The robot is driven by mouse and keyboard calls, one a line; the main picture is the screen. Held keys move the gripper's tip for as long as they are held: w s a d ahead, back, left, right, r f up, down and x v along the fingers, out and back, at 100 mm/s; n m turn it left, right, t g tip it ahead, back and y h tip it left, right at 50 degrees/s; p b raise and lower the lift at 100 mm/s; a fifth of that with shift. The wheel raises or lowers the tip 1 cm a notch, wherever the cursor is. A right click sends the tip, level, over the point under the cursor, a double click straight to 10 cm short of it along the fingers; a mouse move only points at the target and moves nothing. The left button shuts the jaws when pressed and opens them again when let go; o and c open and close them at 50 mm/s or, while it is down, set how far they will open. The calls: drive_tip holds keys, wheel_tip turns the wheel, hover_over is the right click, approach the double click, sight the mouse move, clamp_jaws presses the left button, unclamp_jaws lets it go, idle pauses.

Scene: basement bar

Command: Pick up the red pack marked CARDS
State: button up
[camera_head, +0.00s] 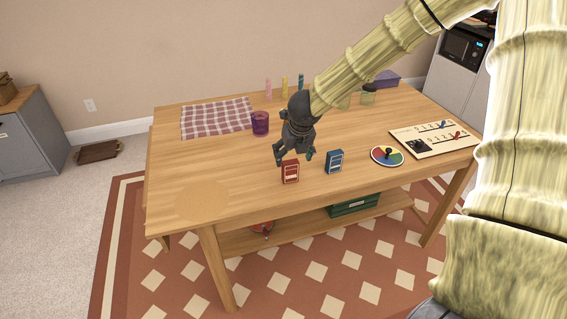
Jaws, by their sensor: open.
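The red pack (290,172) stands upright on the wooden table near its front edge. Its marking is too small to read. My gripper (293,158) is open and points down just above and behind the red pack, with one dark finger to the left of the pack's top and the other to the right. I cannot tell whether the fingers touch it. A blue pack (334,162) of similar shape stands upright to the right of the red one.
A colour wheel (387,156) and a scoring board (435,138) lie to the right. A purple glass (260,123) and a checked cloth (216,117) are at the back left. Candles and a purple box (385,79) are at the back. The table's (180,165) front left is clear.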

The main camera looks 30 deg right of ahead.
sight(290, 162)
drive_tip(key=shift+w+f, duration=0.2)
drive_tip(key=shift+w, duration=0.25)
drive_tip(key=shift+w+f, duration=0.25)
drive_tip(key=shift+f, duration=0.05)
drive_tip(key=x, duration=0.4)
drive_tip(key=shift+s+d, duration=0.1)
drive_tip(key=shift+d, duration=0.1)
drive_tip(key=shift+s+x, duration=0.15)
drive_tip(key=shift+x, duration=0.75)
drive_tip(key=shift+s+x, duration=0.15)
drive_tip(key=shift+x, duration=1.85)
drive_tip(key=shift+c, duration=0.2)
drive_tip(key=c, duration=1.1)
drive_tip(key=shift+r, duration=0.1)
